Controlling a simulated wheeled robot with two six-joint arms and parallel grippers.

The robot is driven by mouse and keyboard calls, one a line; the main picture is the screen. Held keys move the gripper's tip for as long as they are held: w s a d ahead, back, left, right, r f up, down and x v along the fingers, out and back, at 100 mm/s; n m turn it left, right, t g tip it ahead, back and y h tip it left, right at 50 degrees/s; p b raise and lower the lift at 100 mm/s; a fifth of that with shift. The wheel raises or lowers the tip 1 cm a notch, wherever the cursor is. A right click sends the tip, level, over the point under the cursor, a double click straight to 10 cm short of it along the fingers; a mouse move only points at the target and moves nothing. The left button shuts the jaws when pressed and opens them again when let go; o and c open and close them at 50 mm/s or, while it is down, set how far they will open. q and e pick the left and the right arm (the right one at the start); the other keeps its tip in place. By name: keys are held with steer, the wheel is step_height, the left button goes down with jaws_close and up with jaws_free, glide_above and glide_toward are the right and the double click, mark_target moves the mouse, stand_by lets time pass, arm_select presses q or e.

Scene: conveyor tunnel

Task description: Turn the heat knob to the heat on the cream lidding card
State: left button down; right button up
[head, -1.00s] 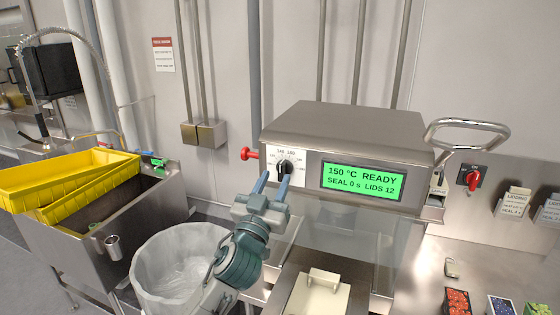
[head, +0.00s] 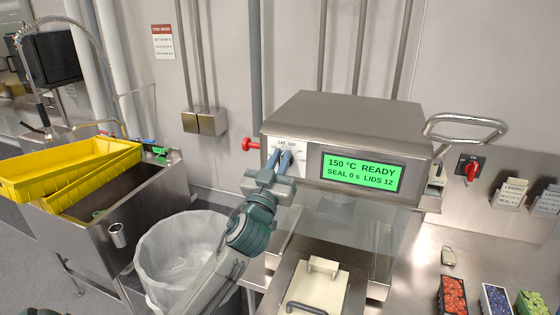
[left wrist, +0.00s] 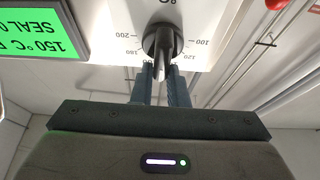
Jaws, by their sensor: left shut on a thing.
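The heat knob (left wrist: 160,40) is a black dial on a white scale plate, clear in the left wrist view, where marks such as 200, 180, 120 and 100 show. My left gripper (left wrist: 160,72) is shut on the knob's grip bar, one finger on each side. In the head view my left gripper (head: 283,165) covers most of the knob on the sealer's front. My right gripper is not in view.
The sealer's steel housing (head: 350,115) has a looped handle (head: 465,130) at right. A red knob (head: 250,144) sticks out at its left. Red switch (head: 470,169), berry punnets (head: 453,296), lined bin (head: 180,255) and yellow crates (head: 70,172) stand around.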

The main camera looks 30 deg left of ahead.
arm_select(q)
steer(key=m+h+p, duration=0.1)
steer(key=m, duration=0.2)
steer(key=m+h+p, duration=0.1)
steer(key=m, duration=0.1)
steer(key=m+h+p, duration=0.2)
steer(key=m, duration=0.1)
steer(key=shift+w+d+f+m, duration=0.15)
steer(key=shift+d+f+m, duration=0.15)
steer(key=shift+f, duration=0.1)
steer(key=shift+f+m+h+p, duration=0.1)
steer(key=shift+m+h+p, duration=0.25)
steer(key=shift+m, duration=0.15)
steer(key=shift+g, duration=0.3)
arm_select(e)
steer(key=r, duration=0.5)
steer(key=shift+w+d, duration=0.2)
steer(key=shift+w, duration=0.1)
arm_select(q)
steer(key=shift+f+m, duration=0.1)
steer(key=shift+m, duration=0.2)
steer(key=c, duration=1.4)
jaws_free()
steer(key=shift+c, duration=0.2)
steer(key=shift+r, duration=0.2)
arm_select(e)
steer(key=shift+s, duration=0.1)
